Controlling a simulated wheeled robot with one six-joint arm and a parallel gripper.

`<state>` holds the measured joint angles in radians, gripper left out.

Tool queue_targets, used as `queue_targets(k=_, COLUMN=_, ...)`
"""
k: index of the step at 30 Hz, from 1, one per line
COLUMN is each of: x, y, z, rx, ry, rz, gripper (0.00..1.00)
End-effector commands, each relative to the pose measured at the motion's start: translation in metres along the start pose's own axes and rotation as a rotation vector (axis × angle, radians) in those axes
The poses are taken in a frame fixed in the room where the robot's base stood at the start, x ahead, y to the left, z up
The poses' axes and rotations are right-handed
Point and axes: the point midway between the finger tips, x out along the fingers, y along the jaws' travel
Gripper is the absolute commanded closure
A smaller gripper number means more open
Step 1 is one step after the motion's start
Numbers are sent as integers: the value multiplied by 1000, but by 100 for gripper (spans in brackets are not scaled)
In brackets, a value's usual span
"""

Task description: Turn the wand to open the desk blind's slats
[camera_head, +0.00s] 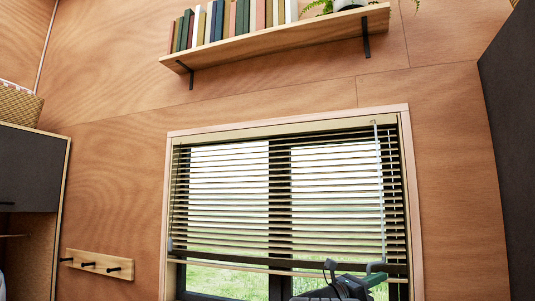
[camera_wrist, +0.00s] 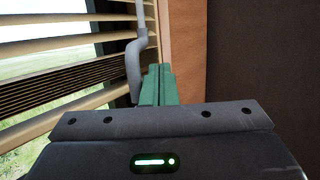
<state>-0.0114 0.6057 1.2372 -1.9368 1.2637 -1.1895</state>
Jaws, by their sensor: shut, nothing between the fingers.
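The desk blind (camera_head: 225,207) hangs in the window with its tan slats apart, and the bright outdoors shows between them. Its slats (camera_wrist: 62,47) fill the left of the wrist view. The thin pale grey wand (camera_head: 380,190) hangs at the blind's right side, with a cranked lower end. That bent grey end (camera_wrist: 133,68) shows close up in the wrist view. My gripper (camera_head: 377,280) is at the wand's lower end. Its green fingers (camera_wrist: 159,72) are closed together with nothing between them, just right of the crank. I cannot tell whether they touch it.
A pale wooden frame (camera_head: 413,215) surrounds the window. A shelf (camera_head: 275,45) with books is above it, and a peg rail (camera_head: 98,264) is at lower left. A dark tall panel (camera_head: 508,130) stands at the right, with bare wood wall between it and the window.

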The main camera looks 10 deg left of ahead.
Motion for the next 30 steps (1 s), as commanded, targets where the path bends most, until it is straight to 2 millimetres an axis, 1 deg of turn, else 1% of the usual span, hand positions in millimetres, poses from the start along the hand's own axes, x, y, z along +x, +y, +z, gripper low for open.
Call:
queue_targets(k=25, x=0, y=22, z=0, rx=-1, ry=0, rz=1, gripper=100)
queue_targets(k=30, x=0, y=21, z=0, rx=-1, ry=0, rz=0, gripper=100)
